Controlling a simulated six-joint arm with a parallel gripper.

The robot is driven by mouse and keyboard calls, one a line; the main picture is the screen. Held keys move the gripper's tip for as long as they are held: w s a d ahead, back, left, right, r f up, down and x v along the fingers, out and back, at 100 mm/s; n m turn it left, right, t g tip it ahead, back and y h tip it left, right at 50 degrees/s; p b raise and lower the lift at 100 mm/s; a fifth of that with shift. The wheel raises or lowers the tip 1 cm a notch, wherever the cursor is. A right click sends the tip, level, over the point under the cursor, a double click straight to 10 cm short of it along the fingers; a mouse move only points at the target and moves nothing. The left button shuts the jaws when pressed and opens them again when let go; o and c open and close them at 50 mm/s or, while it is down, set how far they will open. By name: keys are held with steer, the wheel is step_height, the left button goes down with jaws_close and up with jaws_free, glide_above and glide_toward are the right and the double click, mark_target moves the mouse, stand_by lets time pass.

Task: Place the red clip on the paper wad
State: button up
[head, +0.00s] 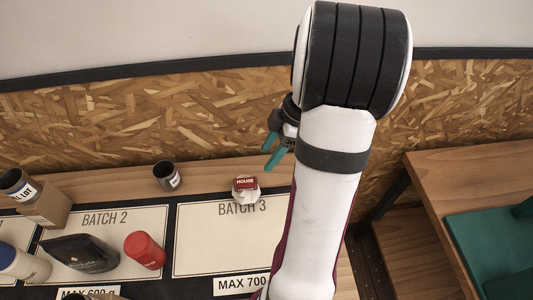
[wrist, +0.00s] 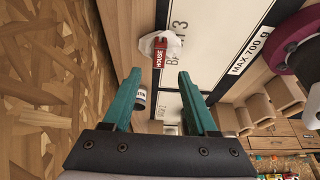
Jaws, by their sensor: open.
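The red clip (head: 245,184), labelled HOUSE, rests on top of the white paper wad (head: 246,196) at the top edge of the BATCH 3 card in the head view. In the wrist view the red clip (wrist: 159,52) and the paper wad (wrist: 172,45) show together beyond the fingertips. My gripper (head: 272,160) is open and empty, raised up and to the right of the wad, apart from both. Its two teal fingers also show in the wrist view (wrist: 160,80), with nothing between their tips but the view beyond.
A dark metal cup (head: 166,176) stands left of the wad. A red container (head: 144,250) and a dark pouch (head: 78,253) are on the BATCH 2 card (head: 150,215). A cup on a wooden block (head: 46,208) is at far left. The BATCH 3 card (head: 215,255) is mostly clear.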

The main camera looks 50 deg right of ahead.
steer(key=a+r+m+g, duration=0.1)
steer(key=a+r+m, duration=0.2)
steer(key=a, duration=0.6)
steer(key=a+r+m+g, duration=0.1)
steer(key=a+r+m, duration=0.2)
steer(key=a, duration=0.5)
steer(key=s+a+m+g+h, duration=0.1)
steer(key=s+a+m, duration=0.7)
steer(key=a, duration=0.3)
steer(key=shift+s+m, duration=0.3)
steer(key=shift+s, duration=0.6)
